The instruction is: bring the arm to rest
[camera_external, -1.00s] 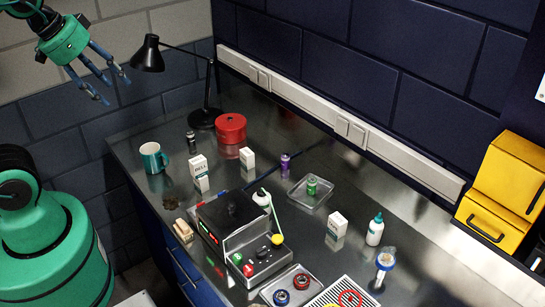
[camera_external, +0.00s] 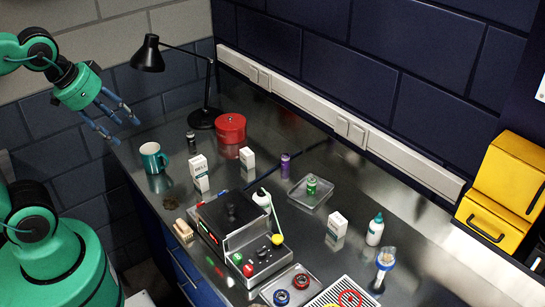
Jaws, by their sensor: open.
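My gripper (camera_external: 126,130) is at the upper left of the external view, on the end of my green arm. Its blue fingers are spread apart with nothing between them. It hangs in the air to the left of the black lamp and appears above the bench's left end, near the teal mug (camera_external: 153,158). I see no contact between the fingers and anything.
A black desk lamp (camera_external: 149,55) and a red round tin (camera_external: 230,128) stand at the back left. White boxes, bottles, a black device (camera_external: 232,212) with a lever and a clear tray (camera_external: 310,193) cover the metal bench. A yellow cabinet (camera_external: 510,175) stands at the right.

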